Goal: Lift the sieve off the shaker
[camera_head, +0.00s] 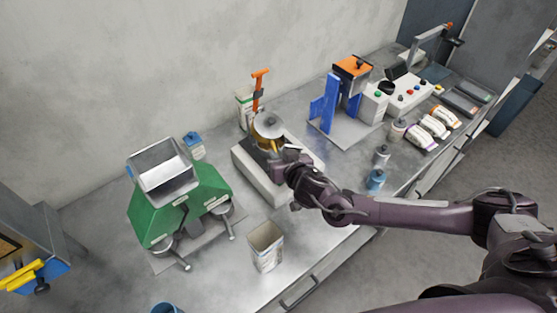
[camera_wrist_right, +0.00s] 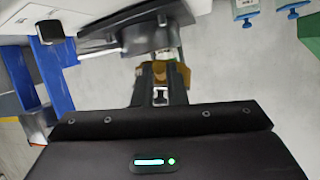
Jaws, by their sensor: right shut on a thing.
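The sieve (camera_head: 269,146) is a brass-coloured ring under a round grey lid (camera_head: 268,123). It is at the top of the shaker (camera_head: 262,181), a pale box-like base on the bench. I cannot tell whether it touches the shaker. My right gripper (camera_head: 283,157) reaches in from the right and is shut on the sieve's near side, hiding part of it and of the shaker's top. In the right wrist view, a small ochre piece (camera_wrist_right: 180,75) shows between the fingers of the gripper (camera_wrist_right: 161,88). My left gripper is not in view.
An upright orange-handled part (camera_head: 258,88) stands close behind the sieve. A green machine (camera_head: 205,188) is to the left, an open pale container (camera_head: 266,247) in front.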

